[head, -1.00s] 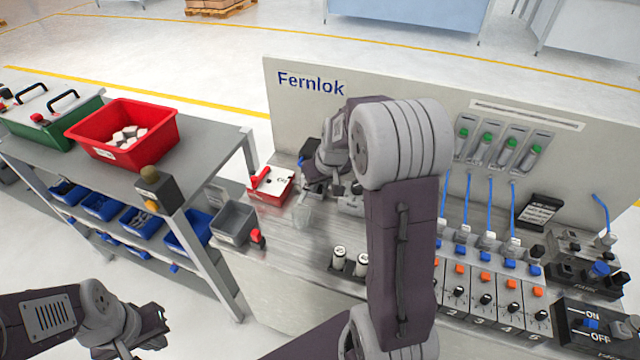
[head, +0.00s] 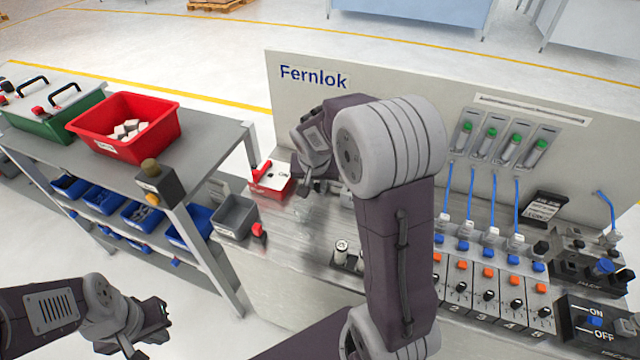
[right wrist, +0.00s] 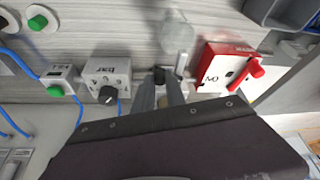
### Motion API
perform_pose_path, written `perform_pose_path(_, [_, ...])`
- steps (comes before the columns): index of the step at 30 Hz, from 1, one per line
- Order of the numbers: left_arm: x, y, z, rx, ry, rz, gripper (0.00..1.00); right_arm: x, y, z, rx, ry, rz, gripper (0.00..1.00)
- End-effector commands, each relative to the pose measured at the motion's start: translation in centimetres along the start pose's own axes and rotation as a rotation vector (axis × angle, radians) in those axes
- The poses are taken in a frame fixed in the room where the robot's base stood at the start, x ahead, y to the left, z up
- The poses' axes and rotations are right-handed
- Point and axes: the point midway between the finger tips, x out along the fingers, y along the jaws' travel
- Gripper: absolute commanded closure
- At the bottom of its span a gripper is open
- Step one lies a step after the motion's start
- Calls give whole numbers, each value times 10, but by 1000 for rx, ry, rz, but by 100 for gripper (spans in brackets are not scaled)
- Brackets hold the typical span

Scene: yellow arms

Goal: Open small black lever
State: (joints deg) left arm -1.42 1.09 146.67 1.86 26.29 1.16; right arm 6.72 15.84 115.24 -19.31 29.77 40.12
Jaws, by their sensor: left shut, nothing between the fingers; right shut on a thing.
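In the right wrist view a small black piece (right wrist: 159,75) sits at the tips of my right gripper (right wrist: 162,88). The gripper is shut on it; it looks like the small black lever, but the fingers hide most of it. A pale metal pin stands just right of the fingers. In the head view my right gripper (head: 308,188) is over the bench, left of my own forearm, beside the red-and-white box (head: 270,178); the lever cannot be made out there. My left gripper (head: 148,325) is shut and empty at the lower left, away from the bench.
The red-lever box (right wrist: 228,66) is close right of the fingers, and a white box with a black knob (right wrist: 108,78) is close left. A clear round piece (right wrist: 174,34) lies beyond the fingertips. A grey bin (head: 235,217) and red knob stand at the bench's left edge.

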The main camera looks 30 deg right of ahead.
Motion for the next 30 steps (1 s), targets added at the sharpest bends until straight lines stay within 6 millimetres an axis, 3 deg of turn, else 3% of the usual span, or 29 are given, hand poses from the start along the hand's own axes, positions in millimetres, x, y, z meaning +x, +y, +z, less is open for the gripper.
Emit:
perform_pose_path(1, [14, 0, 2, 0, 0, 0, 100, 6, -4, 3, 36, 5, 13, 100])
perform_pose_path(3, [22, 0, 2, 0, 0, 0, 100, 5, -6, 4, 98, 5, 38, 100])
perform_pose_path(10, [38, -1, 4, 0, 0, 0, 100, 0, -15, 7, 304, 2, 122, 100])
perform_pose_path(30, [31, -1, 3, 0, 0, 0, 100, -5, -36, 8, 779, -1, 320, 100])
